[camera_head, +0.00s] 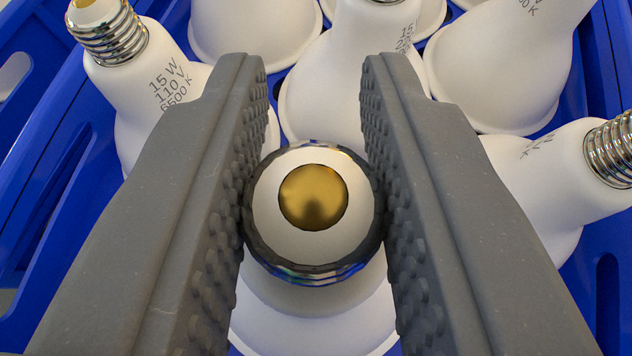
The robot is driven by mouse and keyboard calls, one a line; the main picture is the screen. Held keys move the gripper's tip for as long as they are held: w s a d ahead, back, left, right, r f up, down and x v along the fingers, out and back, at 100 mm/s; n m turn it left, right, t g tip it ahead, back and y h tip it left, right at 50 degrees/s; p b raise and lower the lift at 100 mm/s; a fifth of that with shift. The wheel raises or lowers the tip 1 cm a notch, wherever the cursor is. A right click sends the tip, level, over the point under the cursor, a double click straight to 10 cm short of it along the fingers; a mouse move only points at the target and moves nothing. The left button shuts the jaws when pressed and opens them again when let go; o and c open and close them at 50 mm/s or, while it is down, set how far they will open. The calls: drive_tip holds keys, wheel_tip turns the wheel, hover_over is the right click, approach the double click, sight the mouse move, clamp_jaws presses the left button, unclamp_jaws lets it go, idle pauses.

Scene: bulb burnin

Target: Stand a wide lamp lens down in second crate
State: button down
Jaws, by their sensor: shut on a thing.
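A white wide lamp (313,312) shows below and between the fingers of my gripper (314,212). Its metal screw base with a brass-coloured contact points up at the camera. Both studded grey fingers press on the sides of this base. The lamp's wide end faces down, away from me, and is partly hidden by the fingers. It is over or inside a blue crate (75,185); I cannot tell whether it touches the crate floor. Whether this is the second crate does not show.
Several other white lamps crowd the crate. One at the upper left (150,95) is tilted with its cap up. One at the right (560,175) leans with its cap to the right. Others stand close behind the fingers. The blue slotted crate wall (606,290) shows at the right.

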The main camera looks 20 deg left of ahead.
wheel_tip(320, 180, down, 3)
drive_tip(key=shift+f+b, duration=0.1)
drive_tip(key=shift+b, duration=0.25)
drive_tip(key=c, duration=1.2)
unclamp_jaws()
drive_tip(key=shift+s+d+r, duration=0.2)
drive_tip(key=shift+s+r, duration=0.25)
drive_tip(key=p+v, duration=0.2)
drive_tip(key=v, duration=0.9)
